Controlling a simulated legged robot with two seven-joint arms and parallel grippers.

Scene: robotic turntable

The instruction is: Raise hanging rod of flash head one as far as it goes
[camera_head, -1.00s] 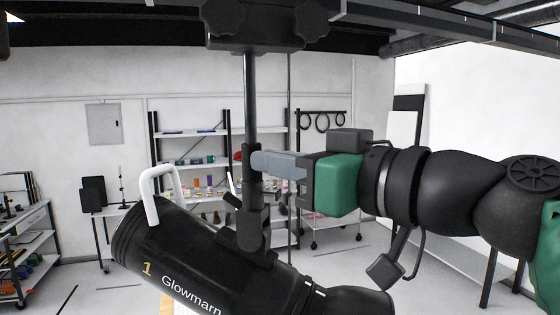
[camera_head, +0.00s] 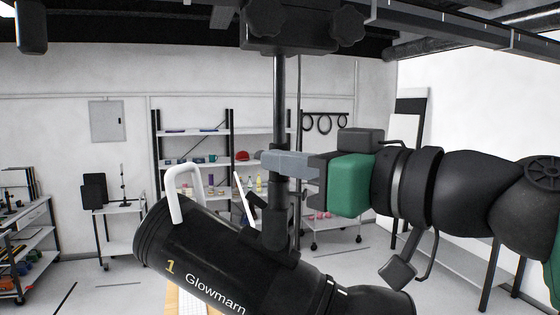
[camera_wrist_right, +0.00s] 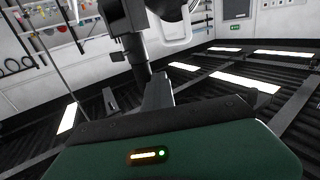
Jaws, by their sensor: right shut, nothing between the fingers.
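Flash head one (camera_head: 215,255) is a black tilted lamp marked "1 Glowmarn" with a white handle, low in the head view. Its black hanging rod (camera_head: 280,100) runs upright from a knobbed ceiling bracket (camera_head: 292,28) to the lamp's joint. My right gripper (camera_head: 268,160) comes in from the right, its grey fingers shut and overlapping the rod above the lamp joint; whether they touch it I cannot tell. The right wrist view shows the fingers (camera_wrist_right: 157,88) close to the rod's black lower fitting (camera_wrist_right: 135,45), with nothing clearly held. My left gripper is out of view.
Ceiling rails (camera_head: 460,30) run across the upper right. A thin cable (camera_head: 299,100) hangs beside the rod. Another black item (camera_head: 31,28) hangs at top left. Shelves (camera_head: 193,160) and a trolley (camera_head: 120,213) stand farther back.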

